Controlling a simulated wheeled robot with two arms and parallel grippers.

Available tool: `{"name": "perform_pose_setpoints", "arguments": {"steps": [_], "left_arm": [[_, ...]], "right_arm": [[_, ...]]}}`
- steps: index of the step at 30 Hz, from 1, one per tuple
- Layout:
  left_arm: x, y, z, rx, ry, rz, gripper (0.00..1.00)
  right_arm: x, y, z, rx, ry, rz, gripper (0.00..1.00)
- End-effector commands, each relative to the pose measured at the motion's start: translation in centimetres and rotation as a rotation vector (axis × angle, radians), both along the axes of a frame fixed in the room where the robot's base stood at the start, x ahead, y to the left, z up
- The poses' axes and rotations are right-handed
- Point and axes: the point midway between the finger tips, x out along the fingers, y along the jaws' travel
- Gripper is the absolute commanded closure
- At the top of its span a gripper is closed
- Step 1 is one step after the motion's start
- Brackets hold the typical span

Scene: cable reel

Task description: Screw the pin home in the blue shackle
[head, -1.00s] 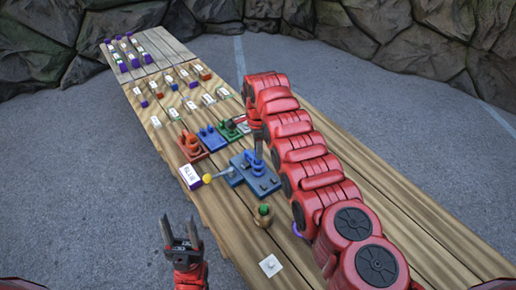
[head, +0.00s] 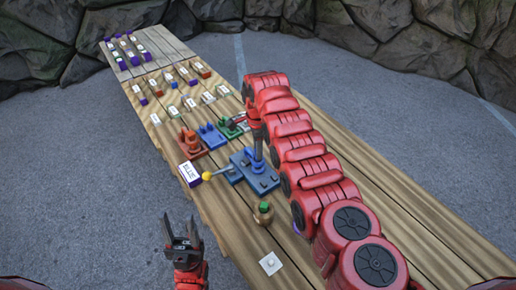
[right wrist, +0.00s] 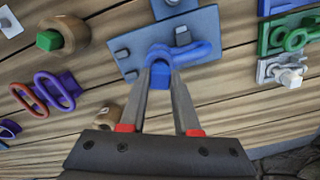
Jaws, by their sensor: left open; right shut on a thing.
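The blue shackle (right wrist: 206,50) sits on a blue-grey plate (right wrist: 128,63) in the right wrist view; the plate also shows in the head view (head: 262,182). My right gripper (right wrist: 166,68) reaches down to it from above, its fingers shut on a blue piece (right wrist: 160,78) at the shackle's near end, seemingly the pin's head. How deep the pin sits is hidden by the fingers. My left gripper (head: 180,226) is open and empty, off the table's left edge.
Orange (head: 190,144), blue (head: 211,136) and green fixtures stand behind. A wooden ring with a green peg (head: 263,211) is in front.

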Motion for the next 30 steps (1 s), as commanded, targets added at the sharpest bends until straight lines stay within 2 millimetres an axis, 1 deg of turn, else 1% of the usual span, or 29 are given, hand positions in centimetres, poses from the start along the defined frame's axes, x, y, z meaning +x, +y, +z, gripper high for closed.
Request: {"name": "perform_pose_setpoints", "arguments": {"steps": [7, 20, 21, 26, 30], "left_arm": [[0.00, 0.00, -0.05, 0.000, 0.000, 0.000, 0.50], [0.00, 0.00, -0.76, 0.000, 0.000, 0.000, 0.50], [0.00, 0.00, -0.76, 0.000, 0.000, 0.000, 0.50], [0.00, 0.00, -0.68, 0.000, 0.000, 0.000, 0.50], [0.00, 0.00, -0.68, 0.000, 0.000, 0.000, 0.50]], "right_arm": [[0.03, 0.00, -0.03, 0.000, -0.001, 0.000, 1.00], [0.01, -0.01, -0.89, 0.000, 0.000, 0.000, 1.00], [0.01, -0.02, -0.89, 0.000, -0.001, 0.000, 0.72], [0.01, -0.02, -0.81, 0.000, -0.001, 0.000, 1.00], [0.02, -0.03, -0.80, 0.000, -0.001, 0.000, 1.00]]}}
